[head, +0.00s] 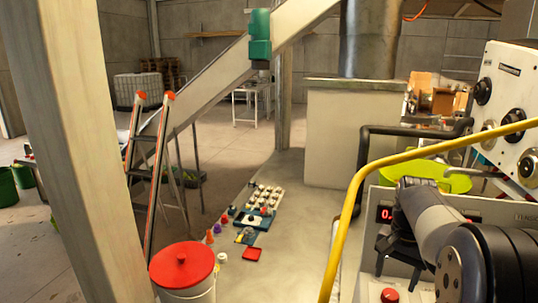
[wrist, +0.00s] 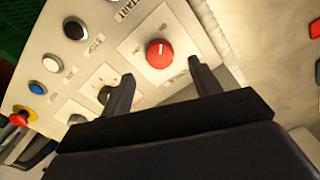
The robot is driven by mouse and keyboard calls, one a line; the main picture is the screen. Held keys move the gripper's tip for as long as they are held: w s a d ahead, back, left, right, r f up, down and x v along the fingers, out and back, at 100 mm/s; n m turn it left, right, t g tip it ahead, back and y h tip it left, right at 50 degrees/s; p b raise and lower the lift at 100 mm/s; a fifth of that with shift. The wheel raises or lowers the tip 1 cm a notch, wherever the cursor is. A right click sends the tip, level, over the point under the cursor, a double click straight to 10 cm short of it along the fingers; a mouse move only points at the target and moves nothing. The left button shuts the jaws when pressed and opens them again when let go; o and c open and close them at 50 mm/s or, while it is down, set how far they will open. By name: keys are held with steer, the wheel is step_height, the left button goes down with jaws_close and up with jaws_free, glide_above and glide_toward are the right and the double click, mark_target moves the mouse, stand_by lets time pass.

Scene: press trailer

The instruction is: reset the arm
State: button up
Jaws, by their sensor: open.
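My arm (head: 440,225) is at the right of the head view, stretched out by a grey device with a red digital display. My gripper (head: 397,266) points down there, partly dark against the device. In the wrist view my gripper (wrist: 160,88) has its two dark fingers spread, with nothing between them. Past the fingertips is a pale control panel (wrist: 107,45) with a round red knob (wrist: 159,53). The knob looks beyond the fingers; I cannot tell the exact distance.
The panel also carries a white button (wrist: 50,63), a blue button (wrist: 37,88) and a red mushroom button (wrist: 19,118) on yellow. A yellow rail (head: 350,190) crosses close to my arm. A green bowl (head: 430,175) sits behind it. A red-lidded bucket (head: 182,262) stands lower left.

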mark_target(391, 293)
step_height(391, 293, down, 6)
steer(key=shift+r, duration=0.25)
steer(key=shift+r+n, duration=0.1)
steer(key=shift+n, duration=0.3)
steer(key=n+b, duration=0.1)
steer(key=n, duration=0.2)
steer(key=shift+n, duration=0.4)
steer(key=n+b, duration=0.2)
steer(key=n, duration=0.2)
steer(key=shift+n, duration=0.3)
steer(key=n+b, duration=0.2)
steer(key=n, duration=0.2)
steer(key=shift+n, duration=0.3)
steer(key=n+b, duration=0.2)
steer(key=n, duration=0.2)
steer(key=shift+b, duration=0.4)
steer(key=shift+r, duration=1.1)
